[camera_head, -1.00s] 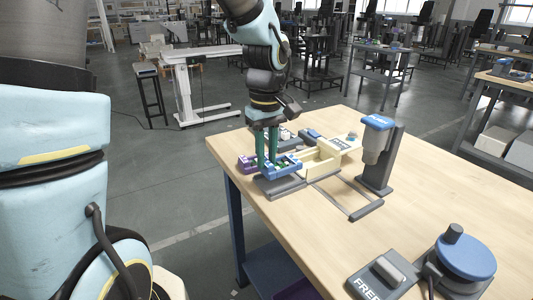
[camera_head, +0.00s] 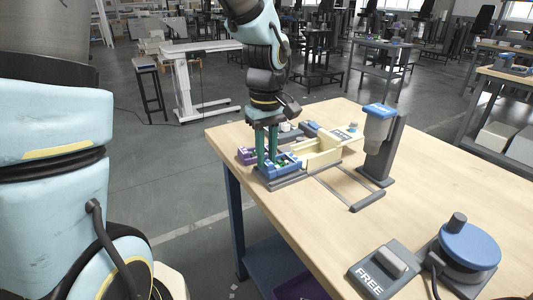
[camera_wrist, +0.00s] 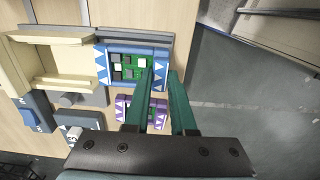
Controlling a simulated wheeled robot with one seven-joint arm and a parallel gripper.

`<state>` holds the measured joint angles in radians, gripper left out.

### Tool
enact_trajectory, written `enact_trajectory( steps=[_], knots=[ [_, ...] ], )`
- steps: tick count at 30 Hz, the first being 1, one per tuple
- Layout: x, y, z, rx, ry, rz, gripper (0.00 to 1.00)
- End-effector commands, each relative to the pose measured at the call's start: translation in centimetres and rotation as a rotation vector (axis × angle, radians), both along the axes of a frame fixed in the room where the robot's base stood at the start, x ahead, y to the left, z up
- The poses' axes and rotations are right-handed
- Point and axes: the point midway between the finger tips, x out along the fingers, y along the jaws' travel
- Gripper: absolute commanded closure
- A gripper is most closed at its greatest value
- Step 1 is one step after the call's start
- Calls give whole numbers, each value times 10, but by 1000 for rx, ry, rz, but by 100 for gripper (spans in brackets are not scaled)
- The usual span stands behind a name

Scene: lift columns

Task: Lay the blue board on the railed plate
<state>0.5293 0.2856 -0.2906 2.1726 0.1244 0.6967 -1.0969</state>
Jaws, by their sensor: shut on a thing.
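The blue board (camera_head: 284,163), a blue-framed tray-like piece with green inside and small blocks, is over the grey railed plate (camera_head: 287,182) at the table's left corner. My gripper (camera_head: 267,163) points down with its green fingers shut on the blue board. In the wrist view the blue board (camera_wrist: 103,68) has white triangles along its ends, and the fingertips (camera_wrist: 164,76) are at its right end. A grey rail (camera_wrist: 135,34) runs along the board's far side there. The board looks low and roughly in line with the plate; whether it touches the plate's floor is hidden.
A purple-framed board (camera_head: 245,154) lies close beside the fingers. A cream open box (camera_head: 322,152) adjoins the plate. A grey column with a blue-topped cylinder (camera_head: 380,125) stands to the right. A FREE switch box (camera_head: 372,280) and blue dial (camera_head: 470,245) are in front. The table's right part is clear.

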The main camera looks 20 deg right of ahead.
Motion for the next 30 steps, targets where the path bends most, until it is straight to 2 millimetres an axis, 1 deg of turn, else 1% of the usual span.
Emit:
enact_trajectory(
  steps=[11, 21, 30],
  knots=[
    [0, 0, 0, 0, 0, 0, 100],
    [0, 0, -5, -1, 0, -1, 100],
    [0, 0, -6, 0, 0, 0, 100]
  ],
)
